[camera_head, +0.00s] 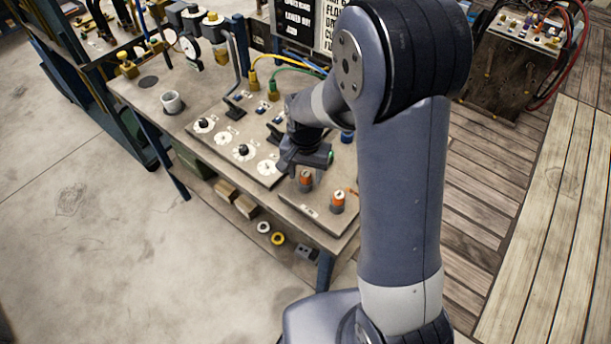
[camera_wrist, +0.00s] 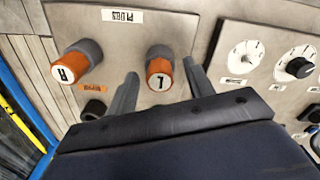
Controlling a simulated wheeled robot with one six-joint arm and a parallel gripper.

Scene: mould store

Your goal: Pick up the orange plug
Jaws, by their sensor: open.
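Two orange plugs with white lettered end caps sit in grey sockets on a pale panel on the bench. In the wrist view the plug marked like an L (camera_wrist: 160,68) lies between the tips of my open gripper (camera_wrist: 160,72), with a finger on each side and no clear contact. The other plug (camera_wrist: 72,66) is to its left, outside the fingers. In the head view my gripper (camera_head: 308,163) is just above the nearer-in plug (camera_head: 305,178). The other plug (camera_head: 338,198) stands at the right, near the bench's front edge.
A panel with white dials and black knobs (camera_head: 241,151) lies left of my gripper. A grey mug (camera_head: 172,102) stands on the bench (camera_head: 148,98). Yellow and green hoses (camera_head: 285,69) rise behind.

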